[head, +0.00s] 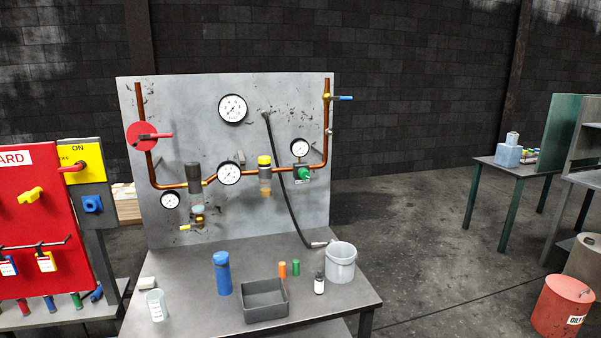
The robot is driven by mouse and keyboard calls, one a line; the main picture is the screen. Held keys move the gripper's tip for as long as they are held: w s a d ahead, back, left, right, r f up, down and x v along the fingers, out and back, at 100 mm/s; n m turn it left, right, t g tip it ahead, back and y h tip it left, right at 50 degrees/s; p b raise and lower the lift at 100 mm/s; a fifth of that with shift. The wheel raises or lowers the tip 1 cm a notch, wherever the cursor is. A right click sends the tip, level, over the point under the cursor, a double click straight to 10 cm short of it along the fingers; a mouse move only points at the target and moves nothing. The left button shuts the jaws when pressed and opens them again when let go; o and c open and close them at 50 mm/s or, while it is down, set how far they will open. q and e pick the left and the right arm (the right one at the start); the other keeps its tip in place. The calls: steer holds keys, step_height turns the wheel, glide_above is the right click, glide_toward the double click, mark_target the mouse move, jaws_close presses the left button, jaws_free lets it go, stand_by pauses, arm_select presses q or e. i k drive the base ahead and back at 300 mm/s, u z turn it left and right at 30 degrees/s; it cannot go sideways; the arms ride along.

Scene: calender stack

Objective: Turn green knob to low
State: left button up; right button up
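The green knob (305,173) sits on the right part of the grey upright panel (290,110), below a small round gauge (299,148) and at the copper pipe. A small label plate (302,182) is just under the knob, but its markings are too small to read. I cannot tell which setting the knob points to. Neither of my grippers shows in the head view.
On the bench (200,320) below stand a blue bottle (222,274), a dark tray (264,301), a white bucket (340,263) and a beaker (157,305). A black hose (285,190) hangs left of the knob. A red board (40,200) stands at left.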

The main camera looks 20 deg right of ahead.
mark_target(303, 174)
steer(key=z, duration=0.5)
steer(key=i, duration=0.85)
steer(key=z, duration=0.15)
